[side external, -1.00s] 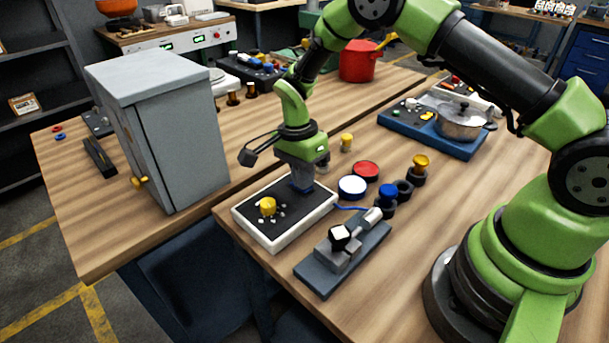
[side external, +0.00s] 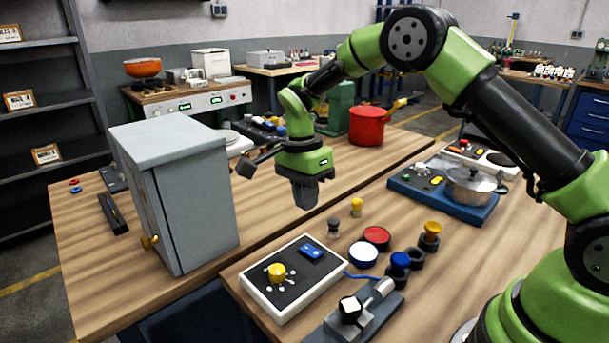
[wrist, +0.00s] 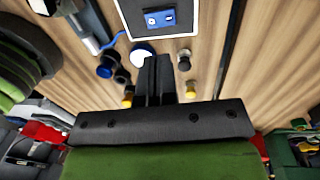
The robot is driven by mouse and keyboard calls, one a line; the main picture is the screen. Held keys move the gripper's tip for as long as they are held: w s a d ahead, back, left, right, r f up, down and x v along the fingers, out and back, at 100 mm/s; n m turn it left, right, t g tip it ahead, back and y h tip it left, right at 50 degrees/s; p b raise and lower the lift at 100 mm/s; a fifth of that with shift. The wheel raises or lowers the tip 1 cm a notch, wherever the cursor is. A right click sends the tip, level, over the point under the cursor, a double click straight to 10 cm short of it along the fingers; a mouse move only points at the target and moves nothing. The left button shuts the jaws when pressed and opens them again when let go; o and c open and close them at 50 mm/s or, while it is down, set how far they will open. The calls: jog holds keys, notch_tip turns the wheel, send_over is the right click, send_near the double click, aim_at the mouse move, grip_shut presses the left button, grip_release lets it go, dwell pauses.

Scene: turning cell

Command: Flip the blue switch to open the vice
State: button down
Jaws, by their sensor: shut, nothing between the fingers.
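The blue switch (side external: 311,252) sits on a black panel with a white frame (side external: 247,292), behind a yellow knob (side external: 277,270). In the wrist view the switch (wrist: 160,19) shows near the top edge; I cannot tell which way it is flipped. A grey vice (side external: 374,313) stands at the panel's right, partly cut off by the picture's bottom edge; a black-and-white piece (side external: 350,307) is at its jaws. My gripper (side external: 307,204) is shut and empty, raised above the table behind the panel, apart from the switch. It also shows in the wrist view (wrist: 153,60).
Red (side external: 376,236) and white (side external: 363,254) discs, a blue-topped peg (side external: 400,262) and small yellow and grey pegs stand right of the panel. A grey cabinet (side external: 190,200) stands at the left. A pot (side external: 470,186) and red bucket (side external: 367,128) are farther back.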

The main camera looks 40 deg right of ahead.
aim_at(315, 253)
jog(key=r, duration=0.4)
jog(key=shift+w+r, duration=0.25)
jog(key=shift+w, duration=0.05)
jog(key=shift+s, duration=0.1)
jog(key=shift+s+r, duration=0.1)
jog(key=shift+s, duration=0.35)
jog(key=f, duration=0.4)
jog(key=s+f, duration=0.1)
jog(key=f, duration=0.9)
jog(key=shift+s, duration=0.35)
